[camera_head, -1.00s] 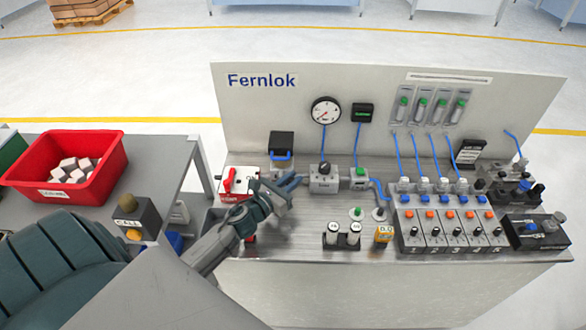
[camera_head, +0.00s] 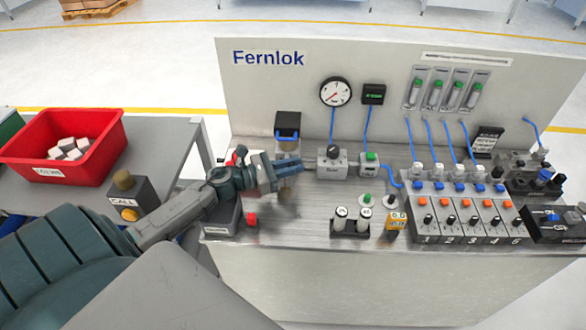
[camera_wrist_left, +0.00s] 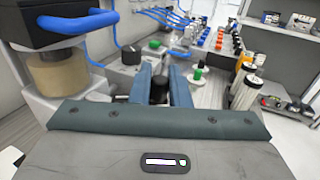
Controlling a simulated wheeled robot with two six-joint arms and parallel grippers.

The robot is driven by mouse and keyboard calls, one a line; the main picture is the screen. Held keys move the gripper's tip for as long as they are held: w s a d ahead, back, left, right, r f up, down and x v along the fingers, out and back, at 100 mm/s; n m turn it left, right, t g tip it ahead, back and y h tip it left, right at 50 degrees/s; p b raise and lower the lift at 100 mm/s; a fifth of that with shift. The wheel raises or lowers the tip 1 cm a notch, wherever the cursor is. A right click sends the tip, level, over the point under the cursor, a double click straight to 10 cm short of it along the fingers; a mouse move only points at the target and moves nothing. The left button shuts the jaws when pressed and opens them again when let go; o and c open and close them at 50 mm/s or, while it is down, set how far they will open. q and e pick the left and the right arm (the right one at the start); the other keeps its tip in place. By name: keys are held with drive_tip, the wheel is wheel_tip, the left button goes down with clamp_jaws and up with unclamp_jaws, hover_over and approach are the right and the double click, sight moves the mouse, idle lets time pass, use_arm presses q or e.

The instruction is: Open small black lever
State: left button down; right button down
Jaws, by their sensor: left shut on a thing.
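My left gripper (camera_head: 290,165) reaches in over the left part of the metal bench, left of the grey regulator block with a dark knob (camera_head: 333,152). In the left wrist view, its two blue fingers (camera_wrist_left: 160,88) are closed around a dark upright piece (camera_wrist_left: 158,90), which looks like the small black lever. The fingers and wrist hide its base, so its angle is unclear. In the head view, the gripper hides this piece. My right gripper is not in view.
A black box with a blue handle (camera_head: 287,124) stands close behind the gripper; it also shows in the left wrist view (camera_wrist_left: 75,27). White-topped cylinders (camera_head: 341,222) and numbered valve blocks (camera_head: 450,218) stand to the right. A red bin (camera_head: 105,160) sits on the left table.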

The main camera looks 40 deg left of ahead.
use_arm(q)
drive_tip(key=c, duration=1.4)
unclamp_jaws()
drive_tip(key=shift+c, duration=0.2)
drive_tip(key=shift+r+b, duration=0.35)
drive_tip(key=shift+r, duration=0.15)
wheel_tip(320, 180, up, 3)
drive_tip(key=shift+s+f+b, duration=0.15)
drive_tip(key=shift+f+b, duration=0.05)
drive_tip(key=shift+b, duration=0.5)
drive_tip(key=s+d+r, duration=0.1)
drive_tip(key=s+d, duration=0.7)
drive_tip(key=s, duration=0.5)
drive_tip(key=shift+d+r+b, duration=0.25)
drive_tip(key=shift+d+b, duration=0.1)
drive_tip(key=shift+o, duration=0.4)
